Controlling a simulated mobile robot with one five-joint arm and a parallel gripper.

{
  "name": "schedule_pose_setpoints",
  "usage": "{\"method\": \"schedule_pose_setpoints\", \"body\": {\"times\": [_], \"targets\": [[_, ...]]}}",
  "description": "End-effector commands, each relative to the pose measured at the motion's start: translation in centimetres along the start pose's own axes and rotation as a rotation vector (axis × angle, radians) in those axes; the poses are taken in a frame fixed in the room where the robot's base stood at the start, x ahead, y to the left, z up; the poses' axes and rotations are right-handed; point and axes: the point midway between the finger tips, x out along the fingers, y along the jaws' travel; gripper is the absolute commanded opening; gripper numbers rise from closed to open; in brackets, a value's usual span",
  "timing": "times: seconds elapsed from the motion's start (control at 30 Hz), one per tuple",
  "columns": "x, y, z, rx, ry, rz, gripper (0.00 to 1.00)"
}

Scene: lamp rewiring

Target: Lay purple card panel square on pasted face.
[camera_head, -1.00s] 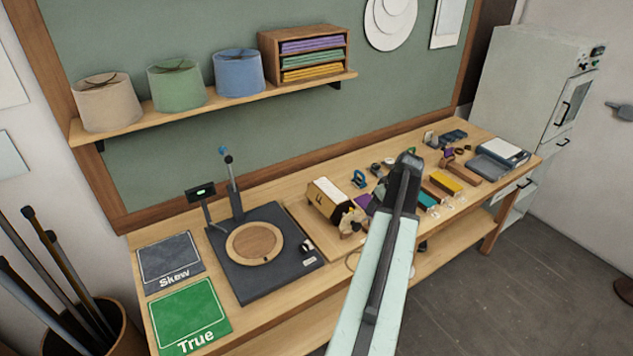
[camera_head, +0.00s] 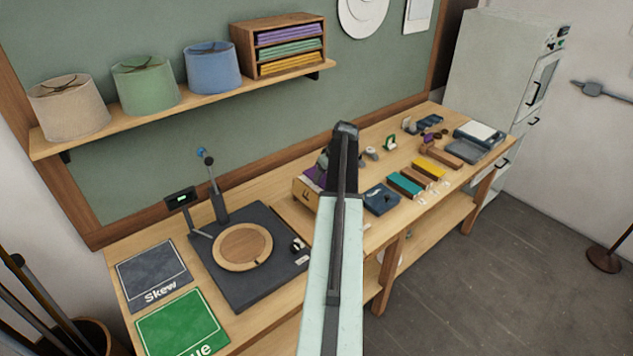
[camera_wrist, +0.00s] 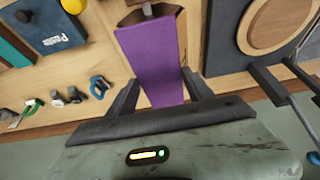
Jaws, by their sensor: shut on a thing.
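The purple card panel (camera_wrist: 152,62) lies between the fingers of my gripper (camera_wrist: 161,82) in the wrist view, and the gripper is shut on it. In the head view a purple patch of it (camera_head: 314,176) shows above the box marked F (camera_head: 304,193). The panel appears over or against the box in the wrist view, where wood shows beside it (camera_wrist: 182,22). I cannot tell whether they touch or whether the panel is square. The pasted face is not visible. My arm hides most of the box and gripper in the head view.
A dark base with a round wooden turntable (camera_head: 242,247) and an upright lever stands left of the box. A navy block (camera_head: 380,199) and teal (camera_head: 404,184) and yellow (camera_head: 428,169) pieces lie to the right. Skew (camera_head: 153,276) and True (camera_head: 183,322) mats lie front left.

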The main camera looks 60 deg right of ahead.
Motion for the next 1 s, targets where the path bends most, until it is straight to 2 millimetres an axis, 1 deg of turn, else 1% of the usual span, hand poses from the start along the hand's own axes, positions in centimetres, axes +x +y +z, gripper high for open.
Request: {"method": "schedule_pose_setpoints", "body": {"times": [0.03,0.1,0.33,0.43,0.5,0.6,0.83,0.97,1.0], "targets": [[0.6,0.1,-1.1,-0.002,0.0,-0.001,0.15],[1.0,0.0,-1.8,-0.001,0.0,0.0,0.15],[1.3,-0.2,-2.5,-0.001,0.0,0.0,0.15],[2.2,-0.2,-3.6,-0.002,0.001,-0.001,0.15],[4.0,-0.2,-2.5,-0.001,0.001,0.0,0.15],[5.4,-0.3,-1.9,-0.001,0.001,0.0,0.15],[5.0,-0.3,-2.0,-0.002,0.001,-0.001,0.15],[5.4,-0.3,-1.9,-0.002,0.0,-0.001,0.15],[5.4,-0.3,-1.9,-0.002,0.0,-0.001,0.64]]}}
